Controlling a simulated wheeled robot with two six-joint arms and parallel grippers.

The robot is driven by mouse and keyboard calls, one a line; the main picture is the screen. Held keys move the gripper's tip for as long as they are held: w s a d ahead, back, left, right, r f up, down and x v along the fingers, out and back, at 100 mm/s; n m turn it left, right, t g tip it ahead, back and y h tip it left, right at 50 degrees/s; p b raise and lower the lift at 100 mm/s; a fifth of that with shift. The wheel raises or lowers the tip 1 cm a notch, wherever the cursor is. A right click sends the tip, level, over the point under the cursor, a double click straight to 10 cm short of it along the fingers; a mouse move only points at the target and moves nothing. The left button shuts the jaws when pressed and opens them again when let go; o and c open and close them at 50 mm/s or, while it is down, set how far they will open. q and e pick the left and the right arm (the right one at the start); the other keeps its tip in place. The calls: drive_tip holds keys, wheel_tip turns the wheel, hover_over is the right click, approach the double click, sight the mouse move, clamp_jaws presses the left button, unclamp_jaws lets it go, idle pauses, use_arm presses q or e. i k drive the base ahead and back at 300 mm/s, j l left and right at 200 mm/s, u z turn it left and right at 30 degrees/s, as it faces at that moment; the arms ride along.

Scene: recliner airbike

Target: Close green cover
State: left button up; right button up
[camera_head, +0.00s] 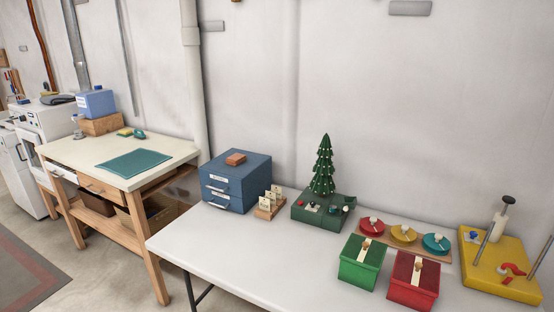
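A green box (362,275) stands on the white table at the lower right. Its top is green, with a cream strip and a small knob across it. I cannot tell whether this top is a cover lying flush or slightly raised. A matching red box (414,290) stands just right of it. Neither of my grippers is in view.
On the white table (240,252) stand a blue drawer cabinet (238,186), a card holder (265,213), a dark green base (322,218) with a small tree, red, yellow and teal discs, and a yellow board (482,276) with upright rods. The table's left front is clear.

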sight(347, 204)
drive_tip(key=i+l+u, duration=0.1)
drive_tip(key=l+u, duration=0.95)
drive_tip(key=j, duration=0.1)
